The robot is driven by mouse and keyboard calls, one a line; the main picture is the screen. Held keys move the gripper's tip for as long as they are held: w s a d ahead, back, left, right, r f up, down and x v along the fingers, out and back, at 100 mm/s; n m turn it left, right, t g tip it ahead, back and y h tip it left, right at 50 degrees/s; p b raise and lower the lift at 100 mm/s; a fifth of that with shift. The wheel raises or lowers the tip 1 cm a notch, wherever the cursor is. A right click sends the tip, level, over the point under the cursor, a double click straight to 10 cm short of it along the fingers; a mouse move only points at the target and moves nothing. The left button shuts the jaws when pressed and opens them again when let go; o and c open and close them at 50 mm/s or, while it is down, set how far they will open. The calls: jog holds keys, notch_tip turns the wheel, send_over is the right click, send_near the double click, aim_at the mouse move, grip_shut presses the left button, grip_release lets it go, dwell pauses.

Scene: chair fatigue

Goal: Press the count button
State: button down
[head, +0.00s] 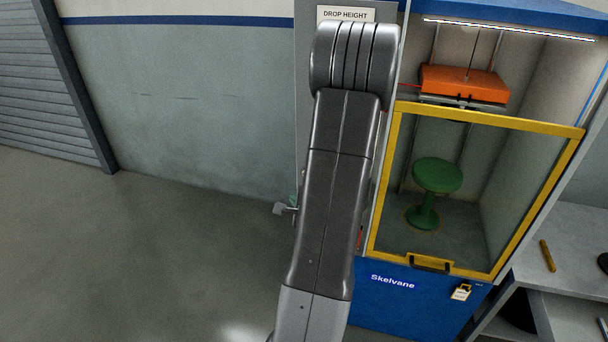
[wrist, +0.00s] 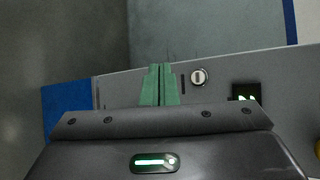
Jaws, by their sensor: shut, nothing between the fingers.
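My gripper (wrist: 161,70) shows in the wrist view as two green fingers pressed together, shut and empty. The fingers lie over a grey panel (wrist: 222,72). A round pale fitting (wrist: 199,77) with a dark mark at its centre is just right of the fingertips; it looks like a key switch. A dark slot (wrist: 183,85) lies between it and the fingers. A dark display (wrist: 245,91) with green digits, partly hidden by my gripper body, is further right. I cannot make out a count button. In the head view my arm hides most of the panel.
In the head view, a blue cabinet (head: 400,300) has a yellow-framed door (head: 480,119), with a green stool (head: 437,176) and an orange block (head: 464,83) inside. A grey bench (head: 570,235) stands at the right. The floor (head: 130,260) at left is clear.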

jog(key=w+d+p, duration=0.2)
jog(key=w+p, duration=0.2)
jog(key=w, duration=0.4)
jog(key=shift+d, duration=0.35)
jog(key=shift+w, duration=0.2)
dwell(1.6)
jog(key=shift+w+d+b, duration=0.1)
jog(key=shift+w+b, duration=0.15)
jog(key=shift+b, duration=0.25)
jog(key=shift+w+d, duration=0.15)
jog(key=shift+w, duration=0.2)
dwell(0.4)
jog(key=shift+s+b, duration=0.1)
jog(key=shift+b, duration=0.3)
jog(key=shift+s+a+b, duration=0.25)
jog(key=shift+s+b, duration=0.4)
jog(key=shift+b, duration=0.1)
